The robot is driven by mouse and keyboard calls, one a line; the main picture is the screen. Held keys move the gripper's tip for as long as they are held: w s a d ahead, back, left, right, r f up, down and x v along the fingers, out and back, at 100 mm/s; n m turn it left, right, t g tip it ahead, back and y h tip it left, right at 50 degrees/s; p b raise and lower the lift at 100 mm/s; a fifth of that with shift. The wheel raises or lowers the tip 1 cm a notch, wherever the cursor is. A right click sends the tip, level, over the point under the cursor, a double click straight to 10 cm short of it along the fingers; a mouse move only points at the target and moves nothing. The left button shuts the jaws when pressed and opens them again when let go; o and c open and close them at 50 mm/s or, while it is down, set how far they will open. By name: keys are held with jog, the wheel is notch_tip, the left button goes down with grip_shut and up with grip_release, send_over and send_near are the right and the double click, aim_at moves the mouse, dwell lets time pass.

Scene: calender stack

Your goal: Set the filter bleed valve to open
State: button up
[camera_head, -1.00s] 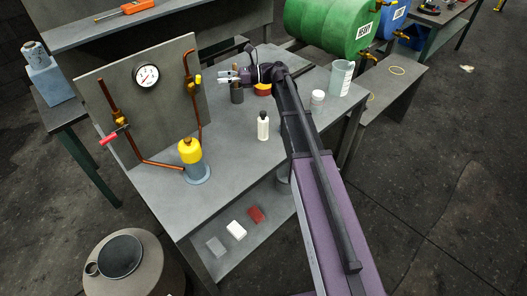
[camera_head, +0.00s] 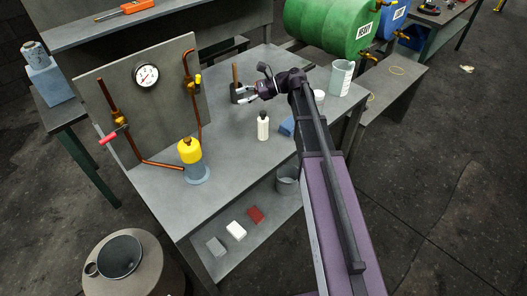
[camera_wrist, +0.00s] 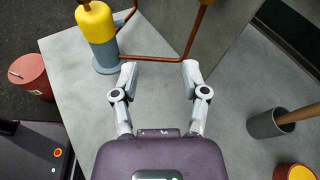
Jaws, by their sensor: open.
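A pipe panel (camera_head: 165,110) stands on the bench with a red-handled valve (camera_head: 108,137) on its left copper pipe and a yellow-handled valve (camera_head: 196,80) on its right one. A filter-like cylinder (camera_head: 191,152), yellow on top and blue-grey below, stands in front at the pipe's end. No label shows which valve is the bleed valve. My gripper (camera_head: 243,93) is open and empty over the bench, right of the panel and apart from the valves. In the wrist view my open fingers (camera_wrist: 159,72) point toward the copper pipe, with the cylinder (camera_wrist: 97,30) at upper left.
A dark cup (camera_wrist: 268,124) with a wooden handle stands right of my gripper in the wrist view, near a yellow-and-red tin (camera_wrist: 296,172). A white bottle (camera_head: 263,126) stands on the bench. A gauge (camera_head: 146,76) is on the panel. The bench before the panel is mostly clear.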

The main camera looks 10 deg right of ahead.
jog(key=shift+s+d+f+n+h+b, duration=0.2)
jog(key=shift+s+d+f+n+h, duration=0.55)
jog(key=shift+s+f+n+h, duration=1.25)
jog(key=shift+s+d+f+n+h+b, duration=0.15)
jog(key=shift+s+d+f+n+h, duration=0.65)
jog(key=shift+s+f+n+h, duration=1.2)
jog(key=shift+s+d+f+n+h+b, duration=0.2)
jog(key=shift+s+d+f+n+h, duration=0.75)
jog(key=shift+s+f, duration=1.9)
jog(key=shift+s+a+r+n, duration=0.2)
jog(key=shift+s+r+n, duration=0.1)
jog(key=shift+r+n, duration=0.05)
